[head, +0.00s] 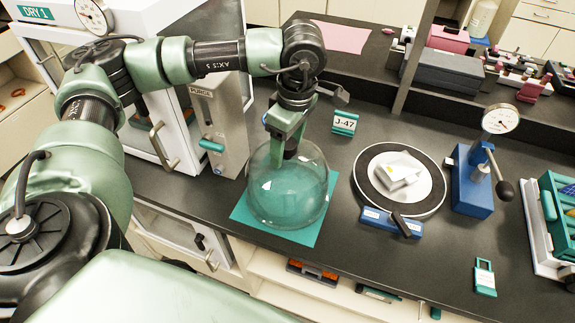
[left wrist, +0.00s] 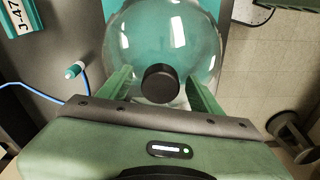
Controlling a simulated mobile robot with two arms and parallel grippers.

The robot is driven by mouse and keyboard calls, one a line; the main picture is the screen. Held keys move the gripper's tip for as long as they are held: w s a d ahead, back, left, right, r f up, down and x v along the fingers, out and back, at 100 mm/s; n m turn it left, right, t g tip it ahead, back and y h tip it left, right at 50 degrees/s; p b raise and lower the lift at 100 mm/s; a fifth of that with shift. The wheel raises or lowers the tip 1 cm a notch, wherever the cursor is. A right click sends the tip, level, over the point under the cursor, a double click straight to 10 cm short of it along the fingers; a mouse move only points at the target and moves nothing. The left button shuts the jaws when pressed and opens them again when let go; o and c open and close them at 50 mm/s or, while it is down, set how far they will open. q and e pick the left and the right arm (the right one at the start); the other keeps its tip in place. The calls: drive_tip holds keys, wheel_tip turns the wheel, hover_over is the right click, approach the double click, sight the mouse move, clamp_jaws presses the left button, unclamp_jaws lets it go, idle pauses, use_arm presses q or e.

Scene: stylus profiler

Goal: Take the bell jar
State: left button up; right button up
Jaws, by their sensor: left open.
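The clear glass bell jar (head: 287,187) stands upright on a teal mat (head: 250,212) near the bench's front edge. Its black knob (left wrist: 160,84) shows on top in the left wrist view, where the glass dome (left wrist: 190,45) is seen from above. My left gripper (head: 286,160) is over the top of the jar, pointing down. In the left wrist view its two green fingers (left wrist: 160,92) are apart, one on each side of the knob, with gaps between. The knob is partly hidden by the gripper in the head view. My right gripper is not in view.
A round plate with a white block (head: 398,172) is right of the jar, with a blue gauge stand (head: 473,180) beyond. A J-47 sign (head: 344,122) stands behind. A purge column (head: 218,125) and dry cabinet are close on the left.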

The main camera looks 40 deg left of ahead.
use_arm(q)
drive_tip(key=c, duration=1.4)
drive_tip(key=shift+r, duration=0.1)
clamp_jaws()
wheel_tip(320, 180, up, 8)
drive_tip(key=shift+w+r+b, duration=0.1)
drive_tip(key=shift+r+b, duration=0.15)
drive_tip(key=shift+b, duration=0.95)
wheel_tip(320, 180, up, 12)
drive_tip(key=p, duration=0.2)
drive_tip(key=shift+f, duration=0.25)
drive_tip(key=o, duration=0.8)
unclamp_jaws()
drive_tip(key=shift+c, duration=0.2)
clamp_jaws()
